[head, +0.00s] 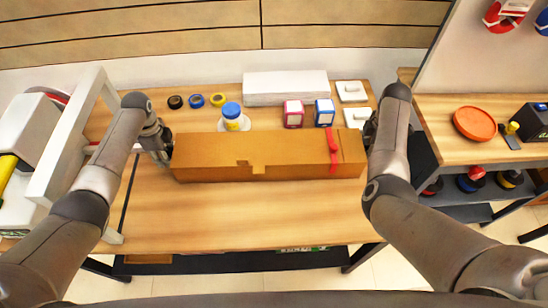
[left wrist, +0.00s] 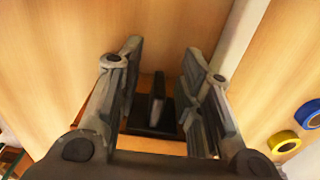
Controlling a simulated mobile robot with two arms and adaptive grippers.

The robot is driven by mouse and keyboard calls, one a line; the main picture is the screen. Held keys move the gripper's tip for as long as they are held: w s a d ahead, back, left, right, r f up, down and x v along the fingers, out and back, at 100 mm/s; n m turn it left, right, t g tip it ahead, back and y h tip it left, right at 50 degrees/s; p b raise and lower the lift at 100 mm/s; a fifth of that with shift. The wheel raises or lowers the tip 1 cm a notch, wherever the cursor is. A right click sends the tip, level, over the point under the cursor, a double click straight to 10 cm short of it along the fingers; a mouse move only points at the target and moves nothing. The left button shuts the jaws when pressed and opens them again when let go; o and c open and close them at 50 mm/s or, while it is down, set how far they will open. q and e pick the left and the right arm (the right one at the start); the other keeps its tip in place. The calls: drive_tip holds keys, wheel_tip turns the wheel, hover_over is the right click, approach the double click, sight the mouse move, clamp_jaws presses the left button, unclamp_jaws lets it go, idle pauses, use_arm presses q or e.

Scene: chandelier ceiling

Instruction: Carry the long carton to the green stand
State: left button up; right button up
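The long carton (head: 255,158) is a brown box with a red strap near its right end. It lies lengthwise across the wooden table (head: 230,218) in the head view. My left gripper (head: 163,156) is at the carton's left end. I see no green stand.
Behind the carton are a blue-capped bottle (head: 232,114), a white block (head: 285,88), two small boxes (head: 293,113) (head: 324,112) and tape rings (head: 196,101). A white frame (head: 70,140) stands left. A side table with an orange dish (head: 474,123) stands right. The table's front is clear.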

use_arm(q)
clamp_jaws()
use_arm(e)
clamp_jaws()
use_arm(q)
drive_tip(key=shift+w+r, duration=0.1)
drive_tip(key=shift+r, duration=0.15)
use_arm(e)
drive_tip(key=shift+r, duration=0.2)
